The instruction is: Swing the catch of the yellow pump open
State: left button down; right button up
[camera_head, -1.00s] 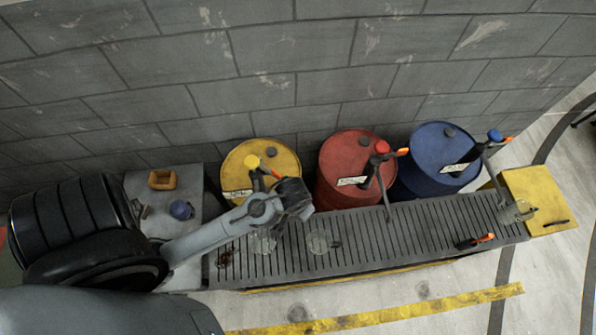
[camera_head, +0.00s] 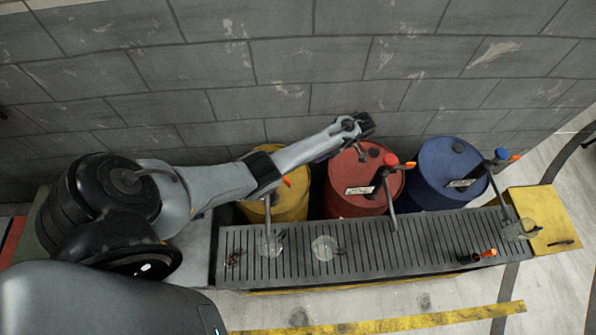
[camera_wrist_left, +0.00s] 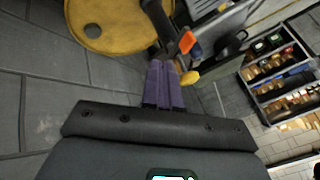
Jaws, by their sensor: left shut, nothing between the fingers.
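The yellow drum (camera_head: 290,203) stands at the left of the drum row, with its pump mostly hidden behind my left arm. An orange tip of the yellow pump (camera_head: 287,182) shows beside the arm in the head view. The left wrist view shows the drum's yellow top (camera_wrist_left: 112,25), a dark pump part (camera_wrist_left: 158,18) and an orange piece, apparently the catch (camera_wrist_left: 188,42). My left gripper (camera_wrist_left: 163,72) is shut and empty, its purple fingers pointing toward the orange piece. A gap between them cannot be judged. My right gripper is not in view.
The red drum (camera_head: 348,196) and blue drum (camera_head: 434,180) stand to the right, with their own pumps. A slatted grate (camera_head: 360,255) runs in front, with a loose orange-tipped tool (camera_head: 482,255) on it. The block wall is close behind.

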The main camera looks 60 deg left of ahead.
pick_arm(q)
jog(key=s+a+f+p, duration=0.1)
jog(key=s+f+p, duration=0.3)
jog(key=s+f, duration=0.3)
jog(key=shift+s+a+f+n, duration=0.15)
jog(key=shift+s+f+n, duration=0.15)
jog(key=shift+s, duration=0.9)
